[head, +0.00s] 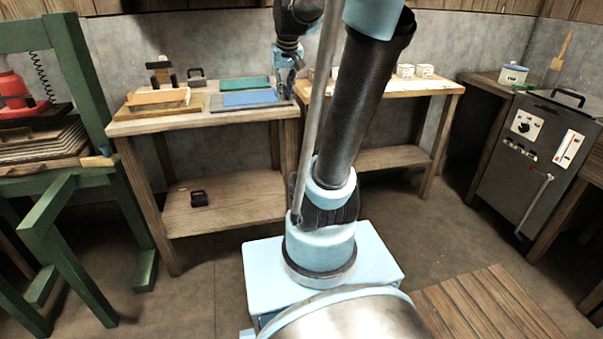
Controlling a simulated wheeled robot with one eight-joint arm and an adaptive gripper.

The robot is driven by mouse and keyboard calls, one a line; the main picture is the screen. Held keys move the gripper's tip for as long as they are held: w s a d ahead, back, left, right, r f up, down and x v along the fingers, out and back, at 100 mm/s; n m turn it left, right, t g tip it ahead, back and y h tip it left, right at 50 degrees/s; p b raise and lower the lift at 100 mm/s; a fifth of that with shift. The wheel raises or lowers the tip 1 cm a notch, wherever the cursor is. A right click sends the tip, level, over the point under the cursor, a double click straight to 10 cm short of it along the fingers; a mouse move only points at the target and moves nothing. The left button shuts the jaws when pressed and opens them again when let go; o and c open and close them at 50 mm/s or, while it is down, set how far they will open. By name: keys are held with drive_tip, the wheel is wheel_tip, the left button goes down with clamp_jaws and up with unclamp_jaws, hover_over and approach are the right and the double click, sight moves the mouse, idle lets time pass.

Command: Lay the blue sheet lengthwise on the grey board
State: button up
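The blue sheet (250,98) lies flat on the left table, its long side running left to right. A grey-brown border that looks like the grey board (236,108) shows along its front edge and right end. The sheet appears to lie on it, lengthwise. My gripper (287,92) points down at the right end of the sheet and board. Its fingers are small and dark here, so I cannot tell whether they are open or shut, or whether they touch the sheet.
A green slab (244,83) lies behind the sheet. An orange-tan block (158,97) and a dark-handled tool stand left. Small white blocks (405,71) sit on the right-hand table top. A green frame (75,90) stands far left, a grey machine (535,150) right.

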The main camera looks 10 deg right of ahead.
drive_tip(key=s+f, duration=0.9)
drive_tip(key=s, duration=0.2)
drive_tip(key=s+f+g, duration=0.1)
drive_tip(key=s+f, duration=0.8)
drive_tip(key=s, duration=0.3)
drive_tip(key=shift+s, duration=0.15)
drive_tip(key=shift+f, duration=0.1)
drive_tip(key=shift+w+a+f, duration=0.1)
drive_tip(key=shift+w+f, duration=0.05)
drive_tip(key=shift+w, duration=0.3)
drive_tip(key=shift+o, duration=0.3)
drive_tip(key=o, duration=0.4)
